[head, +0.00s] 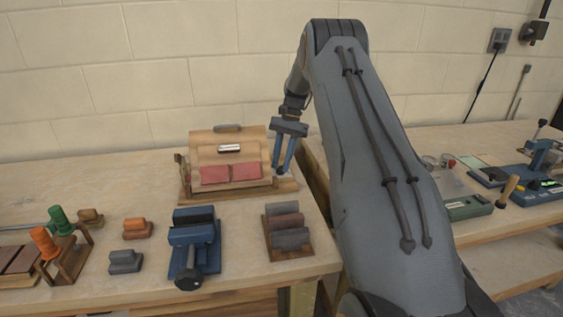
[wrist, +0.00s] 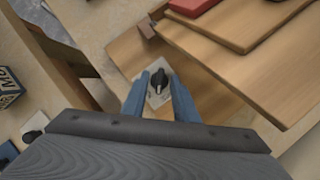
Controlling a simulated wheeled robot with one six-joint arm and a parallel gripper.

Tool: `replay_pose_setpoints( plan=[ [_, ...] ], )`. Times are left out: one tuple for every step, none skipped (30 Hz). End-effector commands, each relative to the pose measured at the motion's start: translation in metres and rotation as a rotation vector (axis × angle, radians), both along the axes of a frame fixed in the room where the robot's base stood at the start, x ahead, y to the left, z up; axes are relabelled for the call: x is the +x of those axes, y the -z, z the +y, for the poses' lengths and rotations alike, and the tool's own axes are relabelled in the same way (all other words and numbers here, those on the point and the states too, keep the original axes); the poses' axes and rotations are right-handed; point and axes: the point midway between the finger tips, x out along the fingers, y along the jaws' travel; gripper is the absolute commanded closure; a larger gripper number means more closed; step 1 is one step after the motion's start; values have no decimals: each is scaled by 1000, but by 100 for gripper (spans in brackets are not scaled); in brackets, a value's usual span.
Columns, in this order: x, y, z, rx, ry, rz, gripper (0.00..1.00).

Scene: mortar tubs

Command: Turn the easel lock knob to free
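The easel (head: 208,150) is a wooden stand with a tilted board and two red pieces on its ledge, on the left bench. The lock knob (wrist: 159,83) is black with a pointer-like ridge, on a pale plate (wrist: 150,100) on the easel's wooden base (wrist: 140,50). In the head view I cannot make the knob out. My gripper (head: 280,170) points down at the easel's right end. In the wrist view my gripper (wrist: 159,76) has its two blue fingers apart, one on each side of the knob, with small gaps; it holds nothing. I cannot tell how near the fingertips are in height.
A blue vise (head: 193,245), a rack of grey and brown blocks (head: 287,228) and small orange and grey blocks stand in front of the easel on the left bench (head: 130,185). A gap separates it from the right bench, which holds a green device (head: 468,207).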

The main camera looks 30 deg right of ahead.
Motion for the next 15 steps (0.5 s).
replay_pose_setpoints(
  plan=[
    [1, -1, -1, 0, 0, -1, 73],
    [1, -3, -1, 0, 0, -1, 73],
    [2, -6, -3, -1, 1, -3, 73],
    [3, -9, -4, -2, 1, -3, 73],
    [4, -12, -5, -1, 1, -4, 73],
    [5, -17, -7, -1, 1, -3, 73],
    [6, -22, -9, -1, 1, -4, 73],
    [7, -27, -11, -1, 1, -4, 73],
    [9, -33, -13, -1, 1, -4, 73],
    [10, -38, -14, -1, 1, -4, 73],
    [11, -42, -16, -1, 1, -4, 73],
    [11, -48, -18, -2, 1, -3, 73],
    [12, -52, -20, -2, 0, -3, 73],
    [13, -55, -21, -1, 1, -4, 73],
    [14, -60, -22, 0, 1, -2, 73]
  ],
)
